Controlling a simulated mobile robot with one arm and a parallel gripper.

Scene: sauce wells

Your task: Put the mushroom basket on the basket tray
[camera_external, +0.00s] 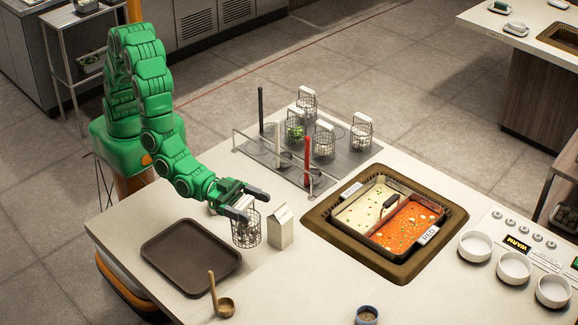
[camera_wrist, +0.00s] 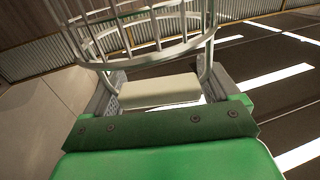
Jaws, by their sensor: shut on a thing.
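My gripper (camera_external: 247,204) is shut on the white handle (camera_wrist: 158,92) of a wire basket (camera_external: 246,231). The basket hangs about upright below the fingers, with pale pieces inside that look like mushrooms. Its wire rings (camera_wrist: 150,30) fill the top of the wrist view. I cannot tell how far its bottom is above the counter. An empty dark brown tray (camera_external: 190,257) lies on the counter to the left of the basket, apart from it.
A white carton (camera_external: 280,228) stands close on the basket's right. A wooden ladle (camera_external: 222,305) lies at the tray's front right. Behind is a grey rack (camera_external: 345,165) with several wire baskets. A sunken pot (camera_external: 388,217) with white and red soup is to the right.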

